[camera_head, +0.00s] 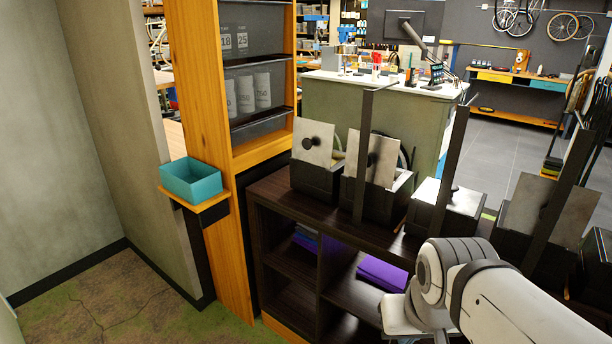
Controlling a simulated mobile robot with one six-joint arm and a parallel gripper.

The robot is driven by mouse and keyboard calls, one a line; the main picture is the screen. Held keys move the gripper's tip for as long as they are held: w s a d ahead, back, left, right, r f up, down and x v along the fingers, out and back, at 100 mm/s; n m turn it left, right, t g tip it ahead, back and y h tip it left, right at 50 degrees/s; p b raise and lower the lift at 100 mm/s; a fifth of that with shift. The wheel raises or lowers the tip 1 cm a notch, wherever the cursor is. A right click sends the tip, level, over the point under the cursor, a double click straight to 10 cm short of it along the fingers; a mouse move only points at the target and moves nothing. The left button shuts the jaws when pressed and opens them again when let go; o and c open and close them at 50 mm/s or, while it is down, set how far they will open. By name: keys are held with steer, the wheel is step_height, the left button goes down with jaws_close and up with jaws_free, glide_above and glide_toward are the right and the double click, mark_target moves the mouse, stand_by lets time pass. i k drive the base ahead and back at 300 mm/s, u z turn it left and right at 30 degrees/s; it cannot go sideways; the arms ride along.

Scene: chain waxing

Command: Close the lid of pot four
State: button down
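Dark box-shaped pots stand in a row on a dark brown shelf unit (285,200); no numbers are legible on them. The leftmost pot (314,180) has its pale lid (313,143) raised upright, with a dark round knob. The second pot (378,203) also has its lid (381,160) raised. The third pot (441,218) has a pale, flat top that looks like a closed lid. My white arm enters at lower right; my gripper is not visible.
Tall dark posts (453,160) rise in front of the pots. A teal bin (191,180) sits on a small wooden ledge at left. Folded purple cloth (382,273) lies in a lower shelf compartment. A green-sided counter (330,103) stands behind.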

mark_target(384, 152)
steer(key=u, duration=0.3)
steer(key=i, duration=1.05)
steer(key=u, duration=0.1)
steer(key=k, duration=1.35)
steer(key=z, duration=0.35)
steer(key=i, duration=1)
